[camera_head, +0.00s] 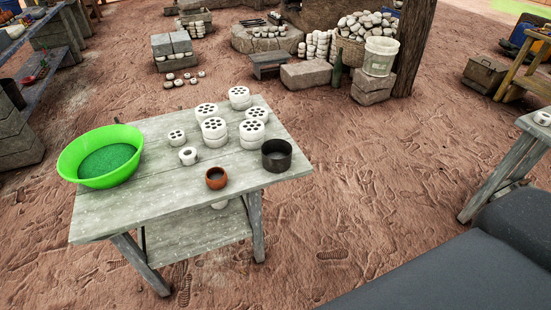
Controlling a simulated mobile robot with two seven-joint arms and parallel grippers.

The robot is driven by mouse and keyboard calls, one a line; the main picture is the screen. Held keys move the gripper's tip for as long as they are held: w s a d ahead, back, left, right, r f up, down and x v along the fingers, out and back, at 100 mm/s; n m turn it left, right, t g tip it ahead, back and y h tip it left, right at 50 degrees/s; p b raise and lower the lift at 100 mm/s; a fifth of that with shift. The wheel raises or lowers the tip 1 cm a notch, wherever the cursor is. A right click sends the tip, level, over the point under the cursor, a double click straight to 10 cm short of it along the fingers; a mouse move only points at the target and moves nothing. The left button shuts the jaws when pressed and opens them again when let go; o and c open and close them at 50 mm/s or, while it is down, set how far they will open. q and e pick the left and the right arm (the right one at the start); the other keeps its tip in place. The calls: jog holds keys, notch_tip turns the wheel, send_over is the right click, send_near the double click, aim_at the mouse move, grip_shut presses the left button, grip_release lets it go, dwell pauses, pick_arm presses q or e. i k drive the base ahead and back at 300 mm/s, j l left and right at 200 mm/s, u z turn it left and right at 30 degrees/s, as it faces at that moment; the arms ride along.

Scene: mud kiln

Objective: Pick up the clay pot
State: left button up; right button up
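A small reddish-brown clay pot (216,184) stands upright near the front edge of a grey wooden table (175,205). Its opening faces up and looks dark inside. A small white ring-shaped piece (188,160) lies behind it to the left. A dark round pot (277,162) stands apart from it to the right. Neither of my grippers shows in the head view.
A bright green bowl (128,136) with green contents sits at the table's left end. Several white discs with holes (214,127) are stacked behind the clay pot. Sandy ground (340,190) lies open to the right of the table. Another table (505,165) stands at the right edge.

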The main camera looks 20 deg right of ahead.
aim_at(216, 177)
jog(key=i+l, duration=0.3)
jog(key=i, duration=0.6)
